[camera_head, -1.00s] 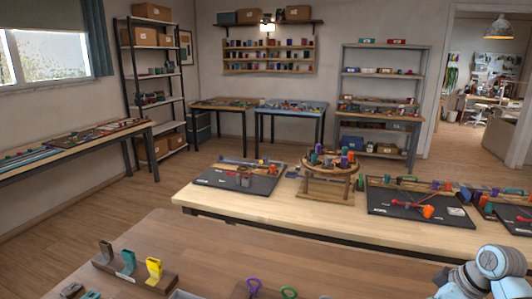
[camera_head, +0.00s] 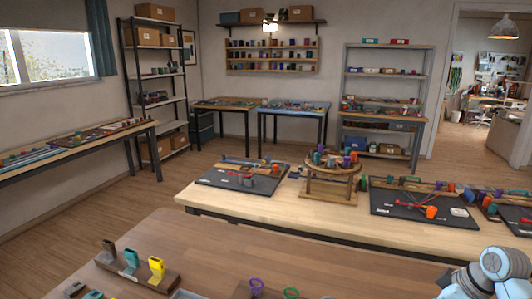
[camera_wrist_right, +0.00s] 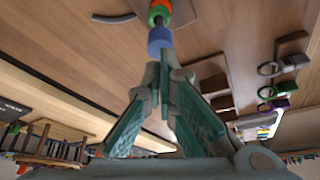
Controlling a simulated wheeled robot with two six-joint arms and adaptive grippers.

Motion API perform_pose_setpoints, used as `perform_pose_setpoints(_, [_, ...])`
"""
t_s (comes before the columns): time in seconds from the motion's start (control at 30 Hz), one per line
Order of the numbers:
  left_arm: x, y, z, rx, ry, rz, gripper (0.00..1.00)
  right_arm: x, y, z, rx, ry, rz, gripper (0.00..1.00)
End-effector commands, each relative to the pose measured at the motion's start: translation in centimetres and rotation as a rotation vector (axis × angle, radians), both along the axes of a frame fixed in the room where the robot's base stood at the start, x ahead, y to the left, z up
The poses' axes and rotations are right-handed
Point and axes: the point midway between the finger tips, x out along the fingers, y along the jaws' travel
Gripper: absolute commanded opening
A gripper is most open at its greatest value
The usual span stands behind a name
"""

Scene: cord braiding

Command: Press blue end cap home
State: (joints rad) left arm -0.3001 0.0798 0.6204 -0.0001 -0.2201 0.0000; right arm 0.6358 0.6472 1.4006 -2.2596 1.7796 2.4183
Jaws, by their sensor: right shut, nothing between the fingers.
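In the head view the blue cap does not show, and only part of my right arm is visible at the lower right. My left gripper is in neither view.
The near brown table (camera_head: 205,245) carries a block (camera_head: 140,272) with grey, teal and yellow pieces, and purple (camera_head: 256,285) and green rings. A dark curved piece (camera_wrist_right: 113,18) lies on the wood. Beyond stands a bench with a round wooden stand (camera_head: 330,185) and dark mats.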

Motion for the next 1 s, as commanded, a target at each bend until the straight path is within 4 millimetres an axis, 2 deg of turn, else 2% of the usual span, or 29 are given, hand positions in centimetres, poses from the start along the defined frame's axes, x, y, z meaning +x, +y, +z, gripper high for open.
perform_pose_setpoints(1.0, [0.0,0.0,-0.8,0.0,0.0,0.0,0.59,0.0,0.0,-2.0,0.001,0.001,0.0,0.0])
